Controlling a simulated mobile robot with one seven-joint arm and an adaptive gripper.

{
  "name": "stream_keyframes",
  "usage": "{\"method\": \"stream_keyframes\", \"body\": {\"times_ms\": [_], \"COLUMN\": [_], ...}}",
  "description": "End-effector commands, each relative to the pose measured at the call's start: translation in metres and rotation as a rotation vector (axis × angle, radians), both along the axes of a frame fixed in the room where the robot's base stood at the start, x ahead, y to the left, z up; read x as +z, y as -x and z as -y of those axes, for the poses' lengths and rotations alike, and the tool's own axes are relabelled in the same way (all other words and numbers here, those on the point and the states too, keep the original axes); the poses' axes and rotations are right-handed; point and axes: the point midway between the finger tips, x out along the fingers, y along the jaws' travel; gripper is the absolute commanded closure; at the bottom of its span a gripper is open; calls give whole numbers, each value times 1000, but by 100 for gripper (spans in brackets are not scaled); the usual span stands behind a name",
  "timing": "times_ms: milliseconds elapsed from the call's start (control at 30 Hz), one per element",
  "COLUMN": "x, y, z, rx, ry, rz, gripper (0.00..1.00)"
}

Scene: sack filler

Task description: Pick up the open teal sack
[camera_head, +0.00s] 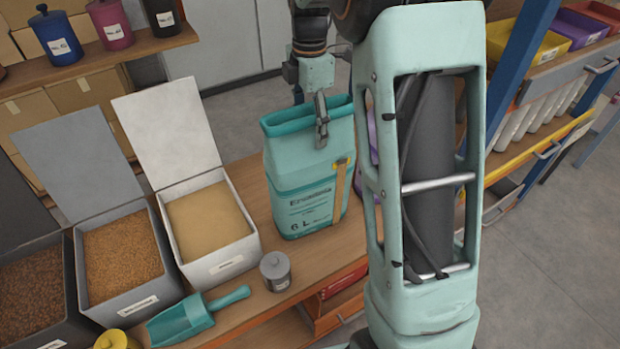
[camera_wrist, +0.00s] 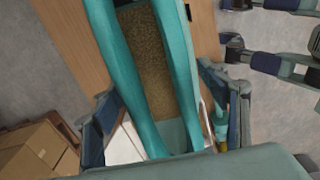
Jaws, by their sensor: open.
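The open teal sack (camera_head: 305,190) stands upright on the wooden bench, with a dark teal rim and an orange-yellow strip on its front. In the wrist view its open mouth (camera_wrist: 178,60) shows brown, grainy contents between two teal walls. My gripper (camera_head: 321,128) is at the sack's rim from above, with one finger in front of its near face; the other finger is hidden in the head view. In the wrist view my gripper (camera_wrist: 166,112) is open, its fingers on either side of the sack's mouth. I cannot tell whether they touch it.
A white open bin (camera_head: 228,253) of tan grain and a grey bin (camera_head: 130,300) of brown grain stand left of the sack. Something purple stands right behind the sack, partly hidden by my arm.

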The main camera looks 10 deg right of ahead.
Motion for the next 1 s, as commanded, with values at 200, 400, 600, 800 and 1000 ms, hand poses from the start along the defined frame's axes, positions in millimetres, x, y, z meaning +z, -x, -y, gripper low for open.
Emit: {"method": "stream_keyframes", "body": {"times_ms": [200, 400, 600, 800, 1000], "x": [0, -3, -5, -5, -5], "y": [0, 0, 0, 0, 0], "z": [0, 0, 0, 0, 0], "rx": [0, -1, -2, -1, -1], "ry": [0, -1, 0, 0, 0], "rz": [0, 0, 0, 0, 0], "gripper": [32, 32, 32, 32, 52]}}
